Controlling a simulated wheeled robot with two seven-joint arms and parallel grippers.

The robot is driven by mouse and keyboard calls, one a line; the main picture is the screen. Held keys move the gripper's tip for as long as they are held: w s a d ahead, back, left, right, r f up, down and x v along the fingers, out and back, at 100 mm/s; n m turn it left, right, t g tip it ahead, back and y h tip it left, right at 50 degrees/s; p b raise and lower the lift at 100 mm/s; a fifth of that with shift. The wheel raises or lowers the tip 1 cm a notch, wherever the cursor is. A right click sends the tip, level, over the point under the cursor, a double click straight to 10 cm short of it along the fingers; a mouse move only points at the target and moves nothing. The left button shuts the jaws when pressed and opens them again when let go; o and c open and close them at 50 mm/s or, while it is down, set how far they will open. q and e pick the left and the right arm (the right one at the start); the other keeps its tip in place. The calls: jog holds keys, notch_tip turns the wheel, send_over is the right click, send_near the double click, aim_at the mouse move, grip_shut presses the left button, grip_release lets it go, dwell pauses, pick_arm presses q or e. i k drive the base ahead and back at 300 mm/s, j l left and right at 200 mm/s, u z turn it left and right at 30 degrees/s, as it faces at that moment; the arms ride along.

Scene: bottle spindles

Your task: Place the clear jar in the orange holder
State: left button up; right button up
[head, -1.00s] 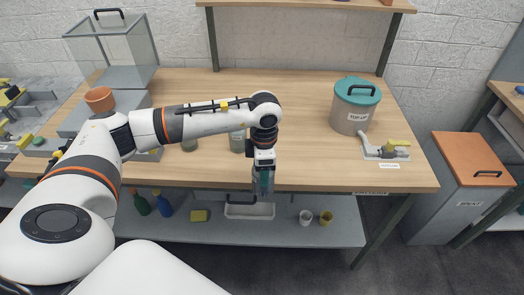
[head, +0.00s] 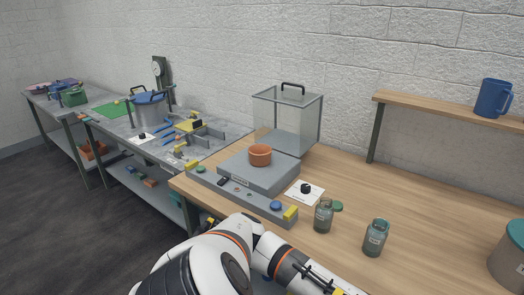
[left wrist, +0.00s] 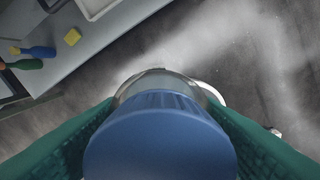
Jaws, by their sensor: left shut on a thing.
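My left gripper (left wrist: 160,150) is shut on a clear jar with a ribbed blue lid (left wrist: 158,135). The lid faces the left wrist camera, and a rim of clear body shows beyond it. The green finger pads press on both sides. Dark floor lies behind the jar. In the head view the left arm comes in at the bottom, and its gripper and the jar are out of frame. The orange holder (head: 260,155) is a small round cup on a grey block (head: 258,176) on the wooden table. It stands upright, apart from the arm. My right gripper is not in view.
A grey button panel (head: 236,196) lies before the block. A glass case (head: 287,118) stands behind it. A lidded bin (head: 508,256) is at right.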

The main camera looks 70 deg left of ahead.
aim_at(260, 159)
jog(key=k+j, duration=0.1)
jog(key=j, duration=0.25)
jog(key=k+j, duration=0.15)
jog(key=j, duration=0.25)
jog(key=k+j, duration=0.1)
jog(key=j, duration=0.25)
jog(key=k+j, duration=0.1)
jog(key=j, duration=0.3)
jog(key=k+j, duration=0.15)
jog(key=j, duration=0.2)
jog(key=k+j, duration=0.1)
jog(key=j, duration=0.3)
